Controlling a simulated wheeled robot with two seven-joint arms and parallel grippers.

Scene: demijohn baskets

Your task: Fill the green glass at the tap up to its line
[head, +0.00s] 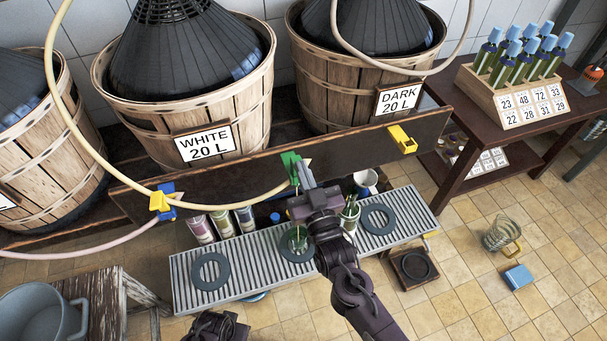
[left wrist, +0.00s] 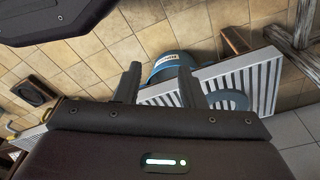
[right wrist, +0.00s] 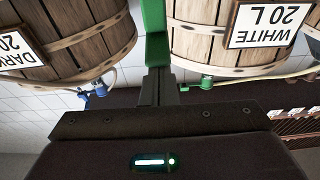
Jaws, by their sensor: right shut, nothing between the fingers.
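A small green-tinted glass (head: 299,238) stands on the slatted drip tray (head: 245,262), at the middle dark ring and partly hidden by my right arm. Its line and fill level are too small to tell. The green tap (head: 289,162) is on the dark board above it. My right gripper (head: 306,178) is shut and empty, its tips close to the green tap. In the right wrist view a green lever (right wrist: 156,35) rises just beyond the shut fingertips; I cannot tell if they touch. My left gripper (left wrist: 160,85) is open and empty, low near the tray's front.
Baskets labelled WHITE (head: 205,142) and DARK (head: 398,98) stand behind the board. A yellow tap (head: 403,139) sticks out on the right. A cream hose (head: 110,165) crosses the left side. A grey pot (head: 40,312) is at lower left.

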